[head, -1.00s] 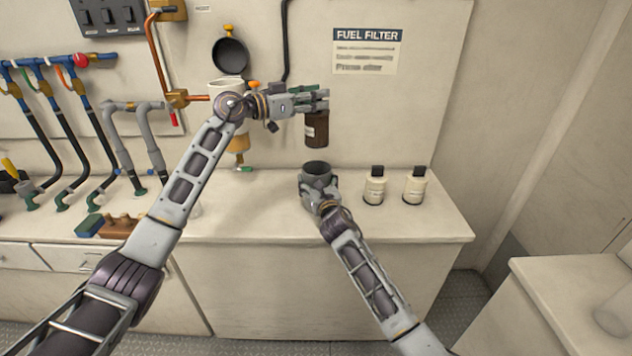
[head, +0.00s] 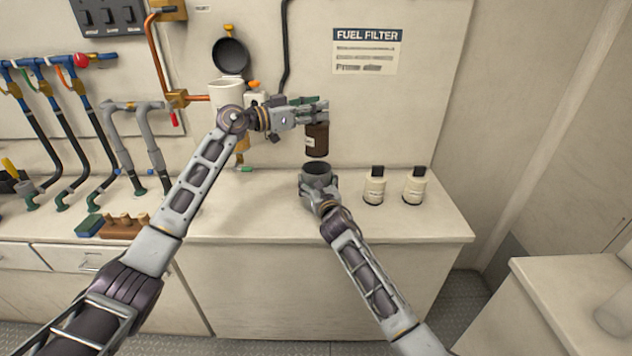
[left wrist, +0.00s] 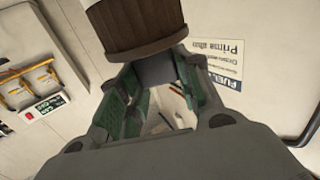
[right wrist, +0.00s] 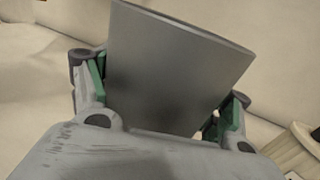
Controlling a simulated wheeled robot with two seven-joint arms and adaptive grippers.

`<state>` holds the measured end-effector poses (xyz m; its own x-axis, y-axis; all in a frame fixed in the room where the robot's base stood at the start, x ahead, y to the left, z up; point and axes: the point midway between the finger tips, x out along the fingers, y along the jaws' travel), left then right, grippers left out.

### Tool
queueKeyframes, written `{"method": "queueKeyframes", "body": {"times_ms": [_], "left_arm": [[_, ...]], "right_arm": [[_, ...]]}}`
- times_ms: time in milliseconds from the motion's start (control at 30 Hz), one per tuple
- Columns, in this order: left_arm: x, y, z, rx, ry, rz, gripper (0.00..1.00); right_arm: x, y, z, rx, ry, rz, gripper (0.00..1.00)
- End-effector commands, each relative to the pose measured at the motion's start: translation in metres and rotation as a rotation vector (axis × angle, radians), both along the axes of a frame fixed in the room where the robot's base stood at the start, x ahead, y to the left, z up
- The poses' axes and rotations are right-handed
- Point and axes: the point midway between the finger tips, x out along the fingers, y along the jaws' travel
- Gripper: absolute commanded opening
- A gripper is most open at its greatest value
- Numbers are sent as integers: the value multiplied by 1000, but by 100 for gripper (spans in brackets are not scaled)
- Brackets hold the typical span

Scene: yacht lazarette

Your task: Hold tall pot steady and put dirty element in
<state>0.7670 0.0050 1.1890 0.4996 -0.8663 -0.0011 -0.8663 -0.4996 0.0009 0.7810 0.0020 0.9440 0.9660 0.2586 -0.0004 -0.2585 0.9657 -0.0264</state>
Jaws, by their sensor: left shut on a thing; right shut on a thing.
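The dirty element (head: 317,140) is a dark brown cylinder with a pale label. My left gripper (head: 312,112) is shut on its upper part and holds it upright, just above the tall pot. The element also fills the top of the left wrist view (left wrist: 140,30). The tall pot (head: 316,168) is a dark grey open vessel standing on the counter. My right gripper (head: 312,188) is shut on the pot's side. In the right wrist view the pot's grey wall (right wrist: 175,70) stands between the green-padded fingers. The pot's inside is mostly hidden.
Two cream bottles with black caps, one (head: 375,186) and another (head: 414,186), stand right of the pot on the counter (head: 270,215). An open filter housing (head: 227,93) is on the wall behind my left arm. Hoses and a brown block (head: 124,226) are at left.

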Motion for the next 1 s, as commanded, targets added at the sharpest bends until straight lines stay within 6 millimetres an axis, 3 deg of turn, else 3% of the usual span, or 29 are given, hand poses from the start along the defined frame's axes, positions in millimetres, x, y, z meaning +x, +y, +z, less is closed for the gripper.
{"method": "queueKeyframes", "body": {"times_ms": [1000], "left_arm": [[0, 0, -29, -2, -1, 0, 0]], "right_arm": [[0, 0, 0, -1, 1, -1, 50]]}}
